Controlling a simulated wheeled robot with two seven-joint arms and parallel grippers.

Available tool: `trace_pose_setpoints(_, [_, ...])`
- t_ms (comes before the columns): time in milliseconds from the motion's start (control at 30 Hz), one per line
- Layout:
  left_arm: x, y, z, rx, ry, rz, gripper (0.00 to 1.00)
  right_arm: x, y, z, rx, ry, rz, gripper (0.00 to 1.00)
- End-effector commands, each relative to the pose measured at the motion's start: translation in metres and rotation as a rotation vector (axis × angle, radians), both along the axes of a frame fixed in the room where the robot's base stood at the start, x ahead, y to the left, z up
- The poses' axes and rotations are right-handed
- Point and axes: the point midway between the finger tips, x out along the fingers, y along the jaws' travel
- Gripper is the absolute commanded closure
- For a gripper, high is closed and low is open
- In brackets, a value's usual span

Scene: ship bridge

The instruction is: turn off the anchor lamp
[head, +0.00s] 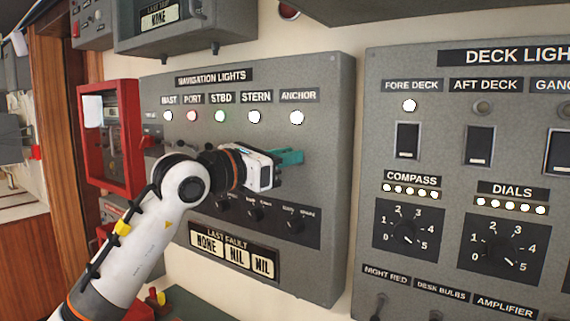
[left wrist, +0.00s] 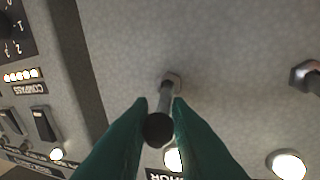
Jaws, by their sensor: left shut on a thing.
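The anchor lamp (head: 297,118) glows white under its ANCHOR label on the grey navigation lights panel (head: 325,90). It also shows lit in the left wrist view (left wrist: 173,159), partly behind a finger. My left gripper (head: 293,157) is at the panel just below this lamp, its teal fingers pointing right. In the left wrist view its fingers (left wrist: 160,108) close on both sides of the anchor toggle lever (left wrist: 158,128), a dark round-ended stem set in a metal nut. The toggle is hidden in the head view. My right gripper is not in view.
The mast, port, starboard and stern lamps (head: 254,117) are also lit. A neighbouring toggle (left wrist: 305,75) stands beside the held one. Small selectors (head: 293,222) and a last fault display (head: 235,254) lie below. The deck lights panel (head: 450,145) is at right, a red-framed box (head: 133,140) at left.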

Motion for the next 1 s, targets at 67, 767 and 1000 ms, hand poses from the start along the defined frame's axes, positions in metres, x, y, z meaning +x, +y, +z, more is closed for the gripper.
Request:
trace_pose_setpoints(67, [-0.001,0.0,-0.01,-0.027,-0.033,-0.002,1.0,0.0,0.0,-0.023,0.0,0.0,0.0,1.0])
trace_pose_setpoints(767, [0.0,0.0,-0.03,-0.309,-0.453,-0.002,1.0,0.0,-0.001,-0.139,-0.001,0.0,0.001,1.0])
trace_pose_setpoints(1000, [0.001,0.0,-0.031,-0.35,-0.52,-0.001,1.0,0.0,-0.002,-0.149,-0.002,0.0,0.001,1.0])
